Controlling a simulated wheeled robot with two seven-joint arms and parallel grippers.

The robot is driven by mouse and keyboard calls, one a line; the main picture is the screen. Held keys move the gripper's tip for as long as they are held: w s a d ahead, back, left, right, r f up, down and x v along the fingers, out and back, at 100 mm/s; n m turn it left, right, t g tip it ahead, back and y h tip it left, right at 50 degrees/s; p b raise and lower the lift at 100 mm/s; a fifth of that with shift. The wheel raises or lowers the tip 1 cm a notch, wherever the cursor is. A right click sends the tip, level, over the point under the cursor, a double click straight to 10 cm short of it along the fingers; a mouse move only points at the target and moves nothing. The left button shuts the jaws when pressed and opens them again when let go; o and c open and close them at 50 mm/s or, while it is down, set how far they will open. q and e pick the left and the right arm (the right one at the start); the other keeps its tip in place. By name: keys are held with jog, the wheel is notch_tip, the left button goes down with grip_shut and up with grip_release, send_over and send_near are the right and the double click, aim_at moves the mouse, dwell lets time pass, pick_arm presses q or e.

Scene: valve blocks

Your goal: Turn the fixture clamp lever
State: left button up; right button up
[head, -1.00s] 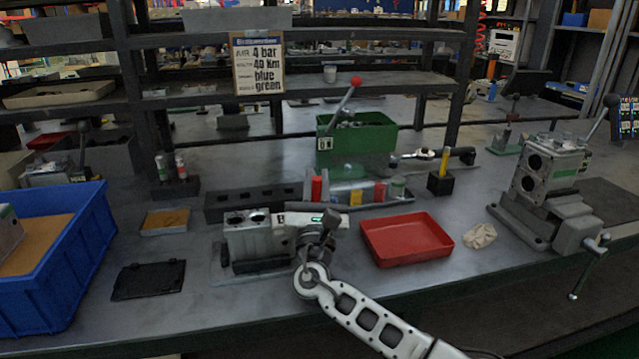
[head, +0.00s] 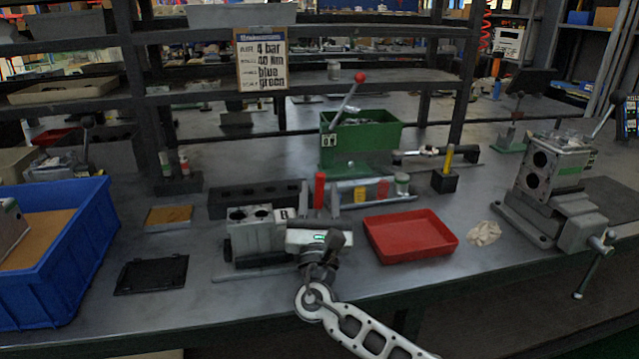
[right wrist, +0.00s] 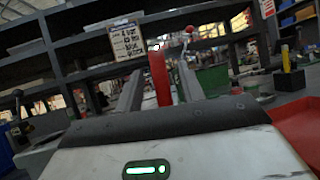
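The clamp lever shows as an upright red handle (head: 319,187) just right of the grey valve block (head: 250,232) in its fixture. In the right wrist view the red handle (right wrist: 160,76) stands between the two grey fingers, with a narrow gap on each side. My right gripper (head: 319,200) is open around the handle, pointing away from me. Its white body hides the lever's lower part and the right end of the fixture. My left gripper is not in view.
A red tray (head: 410,237) lies close to the right of my right gripper. A black rack (head: 255,197) and a green bin (head: 360,140) stand behind. A blue crate (head: 60,250) is at the left, and a vise with another block (head: 555,165) at the right.

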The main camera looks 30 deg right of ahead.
jog(key=b+v, duration=0.1)
jog(key=v, duration=0.6)
jog(key=shift+w, duration=0.1)
jog(key=shift+s+a+f, duration=0.3)
jog(key=shift+s+f, duration=0.05)
jog(key=shift+s, duration=0.2)
